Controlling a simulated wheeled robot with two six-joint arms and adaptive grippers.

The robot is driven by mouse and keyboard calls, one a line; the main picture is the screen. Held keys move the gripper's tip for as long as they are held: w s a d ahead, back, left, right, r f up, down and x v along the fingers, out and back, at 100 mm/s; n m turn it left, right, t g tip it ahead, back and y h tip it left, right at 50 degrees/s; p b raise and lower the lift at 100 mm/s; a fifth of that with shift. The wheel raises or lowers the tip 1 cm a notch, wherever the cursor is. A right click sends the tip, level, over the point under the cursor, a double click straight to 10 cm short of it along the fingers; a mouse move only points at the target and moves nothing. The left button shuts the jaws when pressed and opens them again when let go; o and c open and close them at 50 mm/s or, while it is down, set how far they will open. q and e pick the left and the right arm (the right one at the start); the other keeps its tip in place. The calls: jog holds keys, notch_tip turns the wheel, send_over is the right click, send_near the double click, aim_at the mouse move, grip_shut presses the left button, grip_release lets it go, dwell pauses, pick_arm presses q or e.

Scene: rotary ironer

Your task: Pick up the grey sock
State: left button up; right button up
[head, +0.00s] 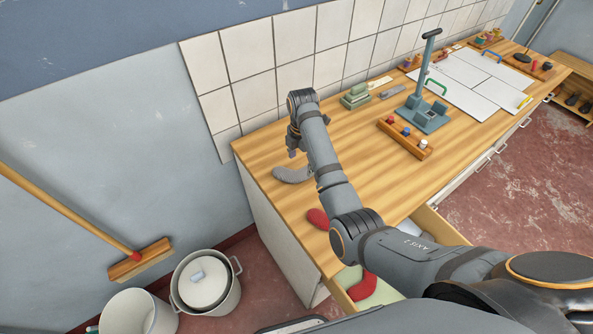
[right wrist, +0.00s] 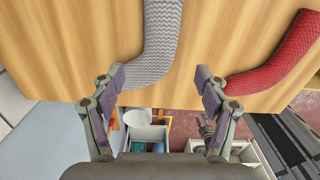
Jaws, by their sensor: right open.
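The grey sock (head: 292,174) lies on the wooden worktop near its left end. My right gripper (head: 296,144) is open and empty, just above and behind the sock in the head view. In the right wrist view its fingers (right wrist: 160,88) stand apart, with the lower end of the sock between them in the picture; I see no grip on it.
A red sock (head: 317,218) lies on the worktop near its front edge, right of the grey sock in the right wrist view (right wrist: 277,65). Another red sock (head: 363,287) lies in an open drawer. A tiled wall (head: 245,80) rises behind the worktop (head: 262,155).

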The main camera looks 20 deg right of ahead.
aim_at(302, 172)
jog(key=shift+d+f+p, duration=0.15)
jog(key=shift+f+p, duration=0.25)
jog(key=shift+f, duration=0.05)
jog(key=shift+f+p, duration=0.4)
jog(key=shift+f, duration=0.3)
notch_tip(302, 172, down, 3)
jog(key=shift+w+r, duration=0.1)
pick_arm(q)
jog(key=w+r, duration=0.2)
jog(key=shift+w+d+t, duration=0.1)
jog(key=shift+w+t, duration=0.2)
jog(key=shift+w, duration=0.05)
pick_arm(e)
jog(key=c, duration=1)
